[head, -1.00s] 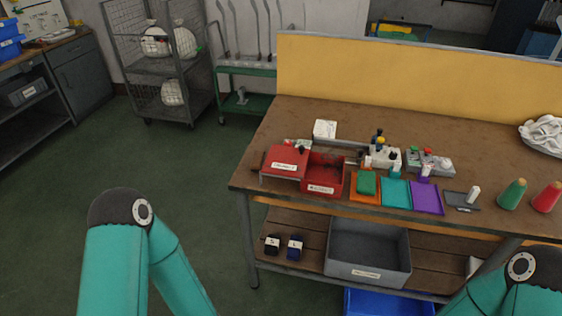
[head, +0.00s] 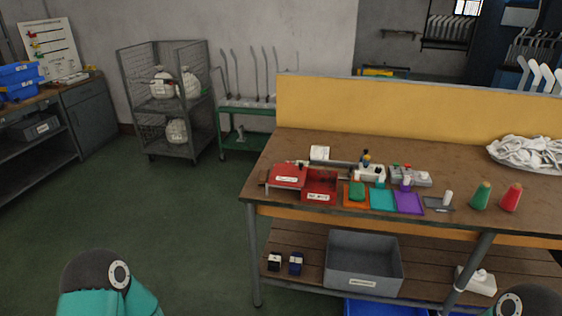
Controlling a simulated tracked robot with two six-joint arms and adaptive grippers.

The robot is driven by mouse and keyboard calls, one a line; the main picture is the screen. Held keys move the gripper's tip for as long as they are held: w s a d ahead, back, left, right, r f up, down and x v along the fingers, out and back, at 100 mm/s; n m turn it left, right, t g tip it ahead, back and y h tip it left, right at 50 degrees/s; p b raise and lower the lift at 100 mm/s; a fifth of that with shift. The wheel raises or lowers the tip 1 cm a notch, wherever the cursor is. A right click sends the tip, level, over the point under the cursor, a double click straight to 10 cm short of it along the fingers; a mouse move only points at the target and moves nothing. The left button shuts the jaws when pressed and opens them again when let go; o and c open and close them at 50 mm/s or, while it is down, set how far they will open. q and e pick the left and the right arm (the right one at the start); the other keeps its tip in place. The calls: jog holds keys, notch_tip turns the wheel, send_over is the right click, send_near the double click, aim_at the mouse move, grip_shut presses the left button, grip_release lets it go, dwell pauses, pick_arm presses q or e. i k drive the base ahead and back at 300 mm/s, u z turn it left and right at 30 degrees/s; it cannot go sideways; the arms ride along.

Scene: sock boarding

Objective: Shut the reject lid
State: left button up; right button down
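A red reject box sits near the left front of the workbench. Its red lid (head: 287,176), with a white label, is at the left, beside the open red bin (head: 320,186), whose inside shows. I cannot tell how the lid is hinged. Neither gripper is in view.
Orange (head: 355,195), teal (head: 383,199) and purple (head: 408,203) trays lie right of the bin. Green (head: 481,195) and red (head: 512,197) cones stand further right. A grey bin (head: 363,264) is on the lower shelf. Green floor (head: 180,215) is clear at left.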

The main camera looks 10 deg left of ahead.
aim_at(290, 176)
jog(key=u, duration=0.35)
jog(key=i, duration=0.85)
jog(key=u, duration=0.1)
